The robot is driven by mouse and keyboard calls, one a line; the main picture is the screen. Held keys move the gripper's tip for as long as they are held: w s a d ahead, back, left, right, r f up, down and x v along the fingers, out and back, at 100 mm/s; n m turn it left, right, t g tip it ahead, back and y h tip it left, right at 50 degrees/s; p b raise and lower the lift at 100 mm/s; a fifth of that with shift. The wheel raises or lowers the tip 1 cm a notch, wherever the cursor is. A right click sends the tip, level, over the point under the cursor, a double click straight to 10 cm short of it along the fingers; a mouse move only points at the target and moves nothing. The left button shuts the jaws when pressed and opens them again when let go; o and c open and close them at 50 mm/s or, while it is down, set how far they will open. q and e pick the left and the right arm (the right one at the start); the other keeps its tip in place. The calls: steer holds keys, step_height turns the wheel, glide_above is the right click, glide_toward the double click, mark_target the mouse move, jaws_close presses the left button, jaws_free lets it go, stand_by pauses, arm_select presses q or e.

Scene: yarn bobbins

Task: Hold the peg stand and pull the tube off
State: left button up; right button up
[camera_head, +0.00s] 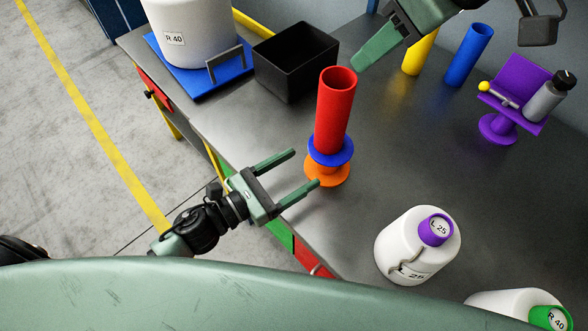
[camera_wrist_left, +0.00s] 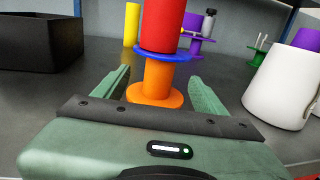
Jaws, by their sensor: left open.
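The peg stand has an orange foot and stem (camera_head: 328,173) with a blue disc (camera_head: 336,152) on top. A red tube (camera_head: 335,105) stands upright on the disc; any peg inside it is hidden. My left gripper (camera_head: 306,168) is open beside the stand, fingers pointing at it. In the left wrist view, the orange stand (camera_wrist_left: 160,82) appears between the spread fingers (camera_wrist_left: 160,78), with no contact visible. My right gripper (camera_head: 361,66) is just right of the tube's top, apart from it; its finger opening cannot be made out.
A black bin (camera_head: 296,60) and a white container on a blue tray (camera_head: 191,84) are behind left. Yellow (camera_head: 421,52) and blue (camera_head: 468,55) tubes and a purple stand (camera_head: 498,129) are behind right. A white bottle (camera_head: 395,252) stands front right.

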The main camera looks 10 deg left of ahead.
mark_target(324, 155)
arm_select(q)
steer(key=x, duration=0.7)
steer(key=shift+w+d, duration=0.2)
steer(key=shift+d, duration=0.1)
